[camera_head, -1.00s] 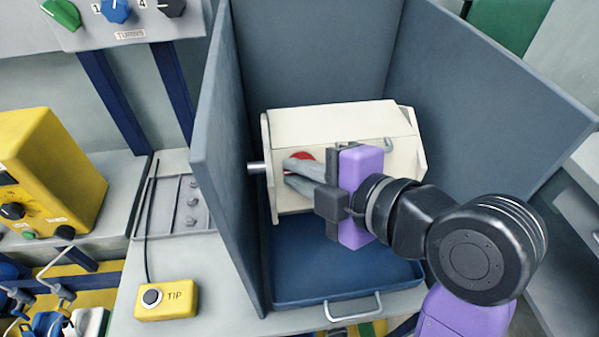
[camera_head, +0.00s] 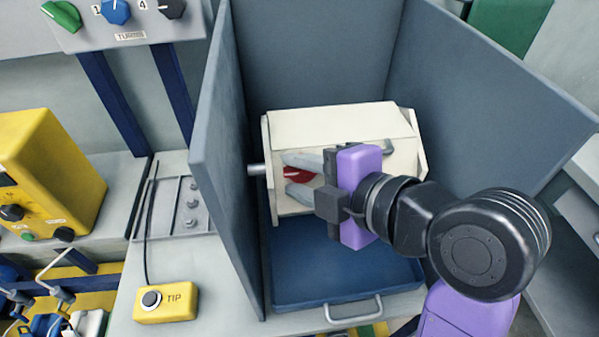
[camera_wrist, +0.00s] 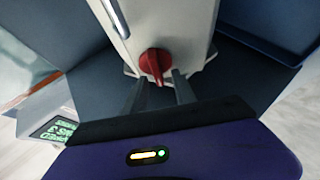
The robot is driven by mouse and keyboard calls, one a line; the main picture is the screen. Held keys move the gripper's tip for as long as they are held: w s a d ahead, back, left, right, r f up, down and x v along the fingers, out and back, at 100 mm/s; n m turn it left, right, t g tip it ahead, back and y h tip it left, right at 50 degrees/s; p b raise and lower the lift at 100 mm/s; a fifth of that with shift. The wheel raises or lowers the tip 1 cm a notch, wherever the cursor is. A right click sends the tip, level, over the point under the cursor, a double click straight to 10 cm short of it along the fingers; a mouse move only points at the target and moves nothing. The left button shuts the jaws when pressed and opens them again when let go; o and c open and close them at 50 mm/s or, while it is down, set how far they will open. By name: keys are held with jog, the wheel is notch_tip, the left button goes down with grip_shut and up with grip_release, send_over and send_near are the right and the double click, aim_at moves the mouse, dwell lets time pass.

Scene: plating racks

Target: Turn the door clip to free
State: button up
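The door clip is a red knob with a raised grip bar (camera_head: 297,174) on the front of a cream barrel-like box (camera_head: 340,125). In the wrist view the red clip (camera_wrist: 155,63) sits just beyond my fingertips, its bar pointing nearly straight down the picture, slightly tilted. My gripper (camera_head: 288,172) has its two grey fingers spread, one above and one below the clip in the head view. In the wrist view my gripper (camera_wrist: 160,80) shows a clear gap between the fingers, around the clip's bar. Part of the clip is hidden by the fingers in the head view.
The box stands inside grey-blue walls (camera_head: 217,150) at left, back and right. A blue tray (camera_head: 345,298) with a metal handle lies below it. A yellow TIP button box (camera_head: 180,305) stands outside at left. The front side is open.

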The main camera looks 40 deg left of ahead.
jog(key=v, duration=0.7)
jog(key=shift+d+r, duration=0.25)
jog(key=shift+d, duration=0.1)
jog(key=shift+f, duration=0.1)
jog(key=d+f+m+t+h, duration=0.6)
jog(key=d+f+m+t, duration=0.5)
jog(key=d+f+m, duration=0.95)
jog(key=s+d+f+m+t+h+p, duration=0.1)
jog(key=s+d+f+m+h, duration=0.3)
jog(key=s+d+m, duration=0.5)
jog(key=s+d+r+m+h, duration=0.1)
jog(key=s+d+r, duration=0.1)
jog(key=s, duration=0.3)
jog(key=s+d+r+m+t+h, duration=0.1)
jog(key=s+d+r, duration=0.2)
jog(key=s, duration=0.3)
jog(key=shift+s+d+r+h+p, duration=0.25)
jog(key=shift+r+h+p, duration=0.15)
jog(key=shift+r, duration=0.25)
